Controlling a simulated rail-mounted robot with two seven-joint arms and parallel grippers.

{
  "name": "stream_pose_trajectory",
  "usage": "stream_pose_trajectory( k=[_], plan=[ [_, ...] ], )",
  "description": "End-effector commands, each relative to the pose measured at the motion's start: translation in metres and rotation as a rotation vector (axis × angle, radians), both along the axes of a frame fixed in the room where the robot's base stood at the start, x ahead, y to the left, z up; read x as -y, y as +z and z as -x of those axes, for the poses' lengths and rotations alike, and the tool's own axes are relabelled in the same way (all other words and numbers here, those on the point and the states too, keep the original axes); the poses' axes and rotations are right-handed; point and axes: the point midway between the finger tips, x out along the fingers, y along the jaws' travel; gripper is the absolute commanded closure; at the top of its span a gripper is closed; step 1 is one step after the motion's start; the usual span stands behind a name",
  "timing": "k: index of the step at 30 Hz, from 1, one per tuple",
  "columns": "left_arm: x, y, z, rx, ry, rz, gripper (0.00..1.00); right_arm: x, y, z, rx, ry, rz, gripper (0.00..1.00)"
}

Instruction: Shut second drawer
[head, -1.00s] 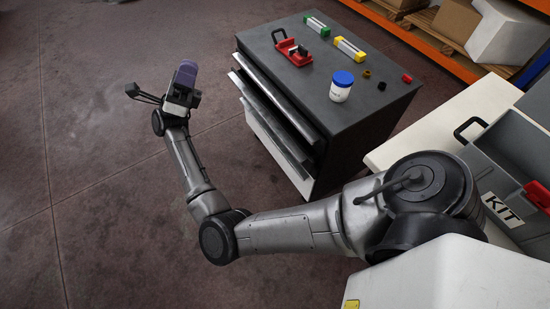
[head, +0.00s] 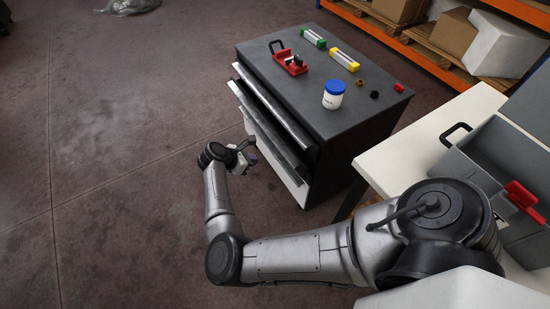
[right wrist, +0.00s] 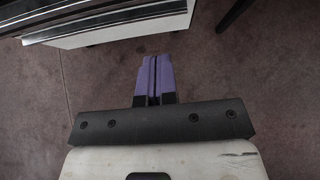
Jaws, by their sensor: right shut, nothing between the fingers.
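The dark drawer cabinet (head: 355,125) stands right of centre in the head view, its drawer side facing the lower left. Drawers stand out from its front as stepped ledges in the upper part (head: 268,108), above a pale lower front panel (head: 272,155). I cannot tell exactly how far each drawer is out. My right gripper (head: 251,157) is low beside the cabinet's front, apart from it as far as I see. In the right wrist view its purple fingers (right wrist: 153,80) are together and empty, with drawer edges (right wrist: 100,25) ahead at upper left. My left gripper is not in view.
On the cabinet top are a blue-lidded white jar (head: 333,95), a red holder (head: 289,62), green (head: 314,38) and yellow (head: 345,60) blocks, and small parts. A grey kit box (head: 470,160) is on a white table at right. Open floor lies left.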

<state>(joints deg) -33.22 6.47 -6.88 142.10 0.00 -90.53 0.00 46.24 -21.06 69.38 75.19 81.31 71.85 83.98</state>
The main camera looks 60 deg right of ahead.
Motion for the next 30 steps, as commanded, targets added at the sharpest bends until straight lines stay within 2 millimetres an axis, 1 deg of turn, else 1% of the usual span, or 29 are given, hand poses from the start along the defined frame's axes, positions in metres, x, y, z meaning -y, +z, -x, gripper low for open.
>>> stream_pose_trajectory(
  k=[5, 12, 19, 24, 30],
  plan=[
    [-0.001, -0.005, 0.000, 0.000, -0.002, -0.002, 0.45, 0.011, -0.013, 0.008, 0.008, -0.016, 0.007, 1.00],
    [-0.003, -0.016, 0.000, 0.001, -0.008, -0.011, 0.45, 0.039, -0.044, 0.026, 0.005, -0.014, 0.008, 1.00],
    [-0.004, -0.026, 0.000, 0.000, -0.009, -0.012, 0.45, 0.064, -0.070, 0.042, 0.005, -0.014, 0.009, 1.00],
    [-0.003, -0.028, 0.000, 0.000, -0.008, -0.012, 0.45, 0.082, -0.067, 0.053, 0.007, -0.014, 0.009, 1.00],
    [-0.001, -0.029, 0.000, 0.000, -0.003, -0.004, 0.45, 0.093, -0.066, 0.060, 0.007, -0.012, 0.008, 1.00]
  ],
)
